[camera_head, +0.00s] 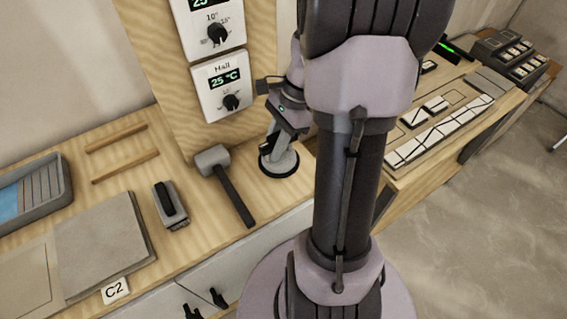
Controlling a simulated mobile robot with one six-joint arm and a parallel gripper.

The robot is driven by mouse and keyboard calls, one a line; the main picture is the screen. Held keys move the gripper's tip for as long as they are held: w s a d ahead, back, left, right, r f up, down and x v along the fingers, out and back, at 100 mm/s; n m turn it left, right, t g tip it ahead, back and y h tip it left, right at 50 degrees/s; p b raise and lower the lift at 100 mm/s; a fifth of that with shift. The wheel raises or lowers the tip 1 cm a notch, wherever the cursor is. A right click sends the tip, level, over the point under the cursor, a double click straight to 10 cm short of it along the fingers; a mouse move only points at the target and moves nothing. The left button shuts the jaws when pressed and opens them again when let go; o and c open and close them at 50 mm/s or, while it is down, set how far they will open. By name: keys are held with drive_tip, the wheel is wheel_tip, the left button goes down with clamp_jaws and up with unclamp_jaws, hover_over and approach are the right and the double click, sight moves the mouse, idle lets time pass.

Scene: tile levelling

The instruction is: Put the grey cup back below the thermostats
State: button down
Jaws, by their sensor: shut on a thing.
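The grey cup (280,164) appears as a round dark disc with a pale rim and a grey upright part, on or just above the wooden bench. I cannot tell whether it touches the wood. It is below and to the right of the two thermostats. My gripper (275,127) is shut on the cup's upper part from above, and the grip itself is partly hidden. The lower thermostat (221,85), marked Hall and showing 25 °C, and the upper thermostat (211,22) are on a wooden panel.
A mallet (236,196) lies left of the cup, close to it. A block with a black handle (168,205), a grey slab (103,243) and a tray (62,183) are farther left. A tiled board (440,132) lies on the right bench beyond my arm.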

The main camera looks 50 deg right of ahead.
wheel_tip(320, 180, down, 5)
drive_tip(key=shift+d+f+b, duration=0.1)
drive_tip(key=shift+b, duration=0.8)
drive_tip(key=shift+f, duration=0.15)
drive_tip(key=c, duration=1.3)
unclamp_jaws()
